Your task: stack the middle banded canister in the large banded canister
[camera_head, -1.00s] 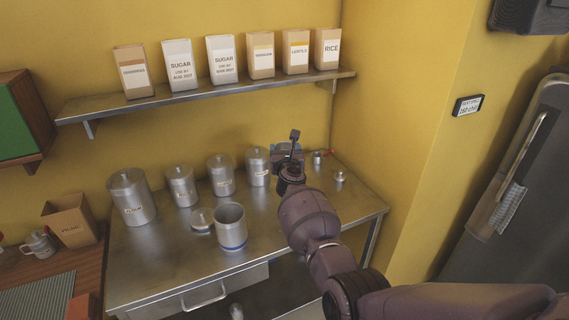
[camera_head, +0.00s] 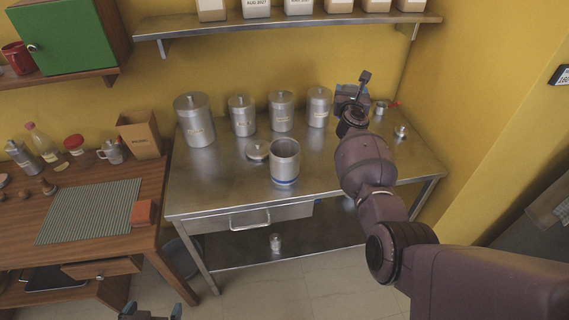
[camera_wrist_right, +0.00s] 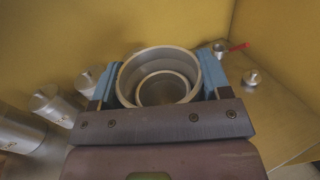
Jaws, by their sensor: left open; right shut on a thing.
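The large banded canister (camera_head: 285,163) stands upright and open on the steel table, with a blue band near its base. My right gripper (camera_head: 352,92) is at the back right of the table, beyond and to the right of it. In the right wrist view my right gripper (camera_wrist_right: 160,88) is shut on an open round canister, which I take for the middle banded canister (camera_wrist_right: 128,82). A smaller round rim (camera_wrist_right: 165,88) shows inside it. Its band is hidden, and in the head view the arm and gripper mostly hide it. My left gripper (camera_head: 152,312) is open and empty at the bottom edge.
Several lidded canisters (camera_head: 242,116) line the table's back. A loose lid (camera_head: 257,151) lies behind the large canister. Small metal items (camera_head: 401,131) lie at the right. A wooden table (camera_head: 100,245) stands left, and a shelf (camera_head: 290,27) runs above. The table front right is clear.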

